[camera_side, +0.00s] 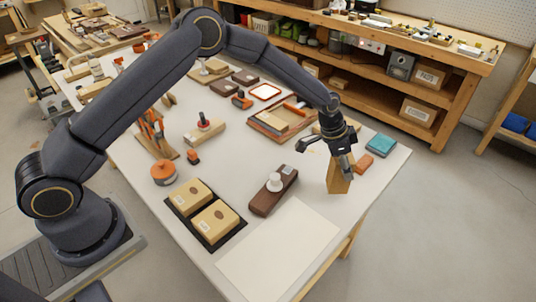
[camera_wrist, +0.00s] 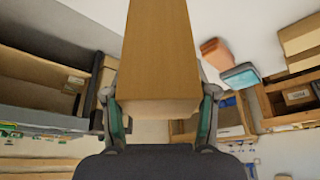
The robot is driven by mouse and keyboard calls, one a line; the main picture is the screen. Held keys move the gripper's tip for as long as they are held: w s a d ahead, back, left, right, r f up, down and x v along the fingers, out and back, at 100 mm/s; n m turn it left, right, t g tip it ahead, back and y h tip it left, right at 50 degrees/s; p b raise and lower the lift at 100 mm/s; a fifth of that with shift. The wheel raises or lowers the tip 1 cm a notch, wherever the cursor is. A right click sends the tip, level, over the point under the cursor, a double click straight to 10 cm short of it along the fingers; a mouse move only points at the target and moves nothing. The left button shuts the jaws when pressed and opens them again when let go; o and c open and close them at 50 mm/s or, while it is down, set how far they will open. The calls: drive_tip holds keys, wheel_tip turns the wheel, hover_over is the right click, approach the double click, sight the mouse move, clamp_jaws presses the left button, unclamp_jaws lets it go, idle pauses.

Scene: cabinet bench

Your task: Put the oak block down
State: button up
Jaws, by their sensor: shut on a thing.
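The oak block (camera_side: 339,181) is a tan wooden block held upright at the right part of the white table. My gripper (camera_side: 342,158) is shut on its upper part. In the wrist view the oak block (camera_wrist: 162,50) runs up the middle of the picture, with a finger of my gripper (camera_wrist: 160,112) on each side of it. The block's lower end is near the table top in the side view; I cannot tell whether it touches.
An orange block (camera_side: 362,164) and a teal box (camera_side: 381,145) lie close by on the right. A dark brown block with a white knob (camera_side: 273,190) lies to the left. A white sheet (camera_side: 278,250) covers the front. A wooden tray (camera_side: 280,123) is behind.

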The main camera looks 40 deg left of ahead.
drive_tip(key=shift+w+d+f, duration=0.1)
drive_tip(key=shift+w+f, duration=0.1)
drive_tip(key=shift+f, duration=0.75)
drive_tip(key=shift+w+f, duration=0.15)
drive_tip(key=shift+f, duration=0.8)
drive_tip(key=shift+f, duration=0.1)
drive_tip(key=o, duration=1.4)
drive_tip(key=shift+c, duration=0.2)
